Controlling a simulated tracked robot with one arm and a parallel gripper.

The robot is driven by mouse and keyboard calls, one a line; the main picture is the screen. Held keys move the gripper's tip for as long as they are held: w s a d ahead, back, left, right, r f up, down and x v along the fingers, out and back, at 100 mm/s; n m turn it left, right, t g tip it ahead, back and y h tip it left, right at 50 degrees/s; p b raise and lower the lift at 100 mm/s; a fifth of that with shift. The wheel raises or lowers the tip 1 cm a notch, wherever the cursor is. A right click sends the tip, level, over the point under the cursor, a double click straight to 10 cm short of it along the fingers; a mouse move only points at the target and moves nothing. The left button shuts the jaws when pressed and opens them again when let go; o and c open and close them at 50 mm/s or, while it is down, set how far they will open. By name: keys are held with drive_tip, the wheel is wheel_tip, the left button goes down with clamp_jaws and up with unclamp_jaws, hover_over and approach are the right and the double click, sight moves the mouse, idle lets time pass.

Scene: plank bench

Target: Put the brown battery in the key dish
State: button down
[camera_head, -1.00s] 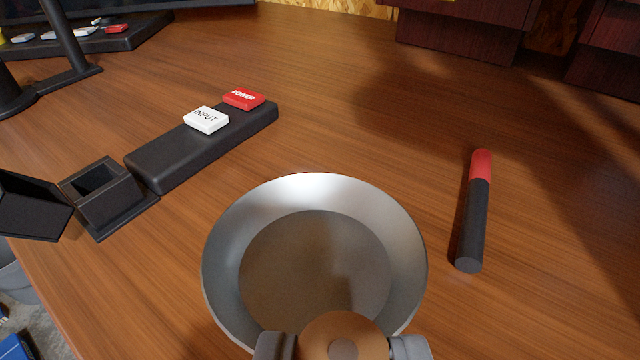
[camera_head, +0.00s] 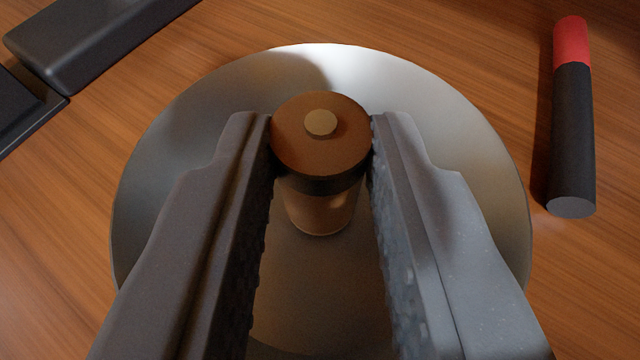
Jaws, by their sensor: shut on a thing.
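The brown battery (camera_head: 320,150) is upright, with a copper-brown top, a small tan terminal and a dark band below it. My gripper (camera_head: 321,145) is shut on the battery, one finger on each side near its top. The key dish (camera_head: 160,190) is a round, shallow metal bowl on the wooden bench. A paler brown shape, perhaps a reflection or the lower part of the battery, shows under the band. I cannot tell whether the battery touches the dish floor.
A black cylinder with a red end (camera_head: 573,130) lies just right of the dish. A long black block (camera_head: 90,45) lies at the upper left, with another dark piece (camera_head: 25,110) at the left edge. Bare wood shows between them and the dish.

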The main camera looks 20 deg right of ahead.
drive_tip(key=shift+f, duration=0.15)
drive_tip(key=c, duration=1.2)
unclamp_jaws()
drive_tip(key=shift+c, duration=0.2)
